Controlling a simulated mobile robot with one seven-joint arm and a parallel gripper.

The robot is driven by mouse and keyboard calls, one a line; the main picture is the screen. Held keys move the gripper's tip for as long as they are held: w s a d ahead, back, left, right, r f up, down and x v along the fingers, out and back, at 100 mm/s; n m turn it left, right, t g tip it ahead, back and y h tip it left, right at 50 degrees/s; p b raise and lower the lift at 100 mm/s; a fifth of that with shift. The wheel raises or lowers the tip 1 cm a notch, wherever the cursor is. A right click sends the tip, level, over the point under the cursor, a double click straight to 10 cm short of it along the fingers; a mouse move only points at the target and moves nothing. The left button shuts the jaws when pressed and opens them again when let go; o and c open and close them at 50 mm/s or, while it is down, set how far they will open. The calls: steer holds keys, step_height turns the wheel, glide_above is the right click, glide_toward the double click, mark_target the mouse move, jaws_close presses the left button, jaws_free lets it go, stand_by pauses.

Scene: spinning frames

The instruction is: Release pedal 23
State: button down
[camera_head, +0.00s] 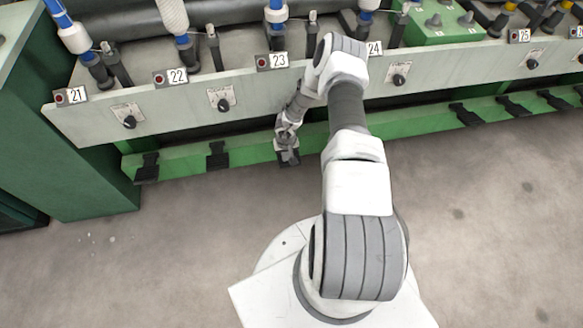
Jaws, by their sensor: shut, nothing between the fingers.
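Pedal 23 (291,159) is a black foot pedal on the low green rail, below the number plate 23 (272,61). My arm reaches down to it from the right, and my gripper (288,157) is shut at the pedal. The fingers overlap the pedal in the picture. I cannot tell whether they touch it or press it down. The upper part of the pedal is hidden behind my gripper.
Pedals 22 (217,155) and 21 (147,167) are on the same green rail (182,160) to the left. Several more pedals stand to the right. The pale machine panel with knobs overhangs the rail. The grey floor (150,255) in front is clear.

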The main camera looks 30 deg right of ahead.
steer(key=shift+f+b, duration=0.45)
steer(key=shift+f, duration=0.25)
steer(key=shift+s+a+r+p, duration=0.1)
steer(key=shift+s+r+p, duration=0.05)
steer(key=shift+r+p, duration=0.25)
steer(key=shift+s+a+r+p, duration=0.2)
steer(key=shift+s+r+p, duration=0.1)
steer(key=shift+s+p, duration=0.3)
steer(key=shift+s+a+r+p, duration=0.15)
steer(key=shift+s+r+p, duration=0.15)
steer(key=shift+s+p, duration=0.3)
steer(key=shift+s, duration=0.3)
steer(key=s, duration=0.1)
steer(key=s+r+p, duration=0.1)
steer(key=s+a+p, duration=0.1)
steer(key=s, duration=0.1)
steer(key=shift+a+r, duration=0.1)
steer(key=shift+r, duration=0.3)
